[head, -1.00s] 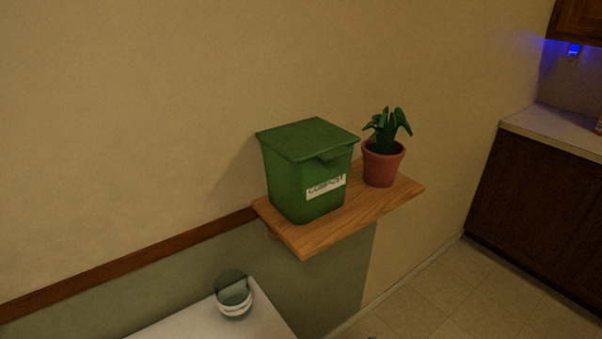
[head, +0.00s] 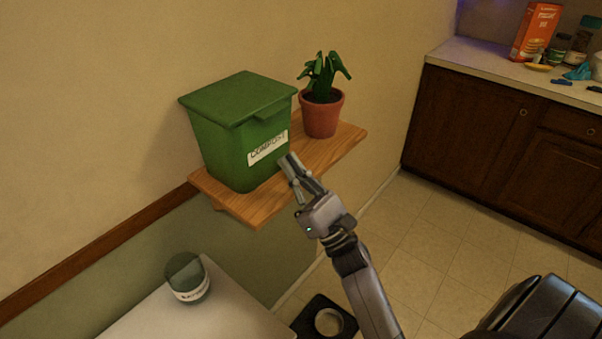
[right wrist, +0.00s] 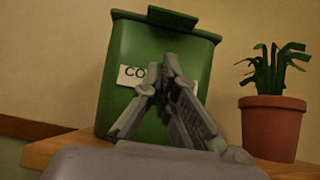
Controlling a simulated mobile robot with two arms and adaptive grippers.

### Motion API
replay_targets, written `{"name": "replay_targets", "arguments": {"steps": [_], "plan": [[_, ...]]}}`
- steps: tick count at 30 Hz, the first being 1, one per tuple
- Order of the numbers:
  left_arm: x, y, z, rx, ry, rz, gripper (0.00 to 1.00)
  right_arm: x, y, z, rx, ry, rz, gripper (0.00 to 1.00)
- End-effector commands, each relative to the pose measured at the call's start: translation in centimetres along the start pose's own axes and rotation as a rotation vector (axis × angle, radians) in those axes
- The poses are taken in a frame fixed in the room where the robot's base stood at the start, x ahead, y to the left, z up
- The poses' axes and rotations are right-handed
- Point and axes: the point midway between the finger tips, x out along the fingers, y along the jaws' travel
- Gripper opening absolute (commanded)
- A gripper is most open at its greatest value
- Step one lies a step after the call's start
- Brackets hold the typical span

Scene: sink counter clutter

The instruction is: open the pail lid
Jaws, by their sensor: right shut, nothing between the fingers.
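The green compost pail (head: 235,147) stands upright on a wooden wall shelf, with its label facing me. Its green lid (head: 238,96) lies flat and closed on top, with a lip at the front edge. In the right wrist view the pail (right wrist: 120,100) fills the middle, and the lid's lip (right wrist: 172,17) shows at the top. My right gripper (head: 288,160) is shut and empty, in front of the pail's label side and below the lid. In the right wrist view its fingertips (right wrist: 161,68) meet in front of the label and hide part of it. My left gripper is not in view.
A potted plant (head: 321,114) stands on the shelf (head: 240,212) just right of the pail. A small container (head: 187,279) sits on a white surface (head: 205,318) below. A counter (head: 490,66) with a box (head: 535,32) and jars is at the far right.

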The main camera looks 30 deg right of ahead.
Motion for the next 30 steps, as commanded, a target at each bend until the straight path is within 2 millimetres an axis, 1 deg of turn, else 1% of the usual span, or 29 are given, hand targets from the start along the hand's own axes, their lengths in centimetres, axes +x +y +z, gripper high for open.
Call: {"name": "replay_targets", "arguments": {"steps": [1, 3, 5, 6, 9, 15, 26, 30], "plan": [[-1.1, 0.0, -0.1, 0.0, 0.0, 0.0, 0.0, 1.6, 0.0, 0.5, 0.0, -0.001, 0.001, 0.0], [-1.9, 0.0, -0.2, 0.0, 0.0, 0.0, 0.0, 3.1, 0.0, 0.4, 0.001, -0.001, 0.002, 0.0], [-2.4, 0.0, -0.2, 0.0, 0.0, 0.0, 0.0, 4.2, -0.1, 0.4, 0.001, 0.0, 0.001, 0.0], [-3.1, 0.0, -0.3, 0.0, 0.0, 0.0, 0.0, 4.6, -0.1, 1.1, 0.0, 0.002, 0.001, 0.0], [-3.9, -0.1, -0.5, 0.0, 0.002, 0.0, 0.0, 5.4, 0.0, 2.0, 0.001, 0.002, 0.0, 0.0], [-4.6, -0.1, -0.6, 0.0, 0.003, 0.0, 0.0, 6.2, 0.0, 2.7, 0.001, 0.003, 0.0, 0.0], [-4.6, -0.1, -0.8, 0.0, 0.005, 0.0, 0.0, 6.2, 0.0, 2.7, 0.002, 0.003, -0.001, 0.0], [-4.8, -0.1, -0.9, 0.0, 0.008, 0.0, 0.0, 6.6, -0.2, 2.7, 0.002, 0.012, 0.0, 0.0]]}}
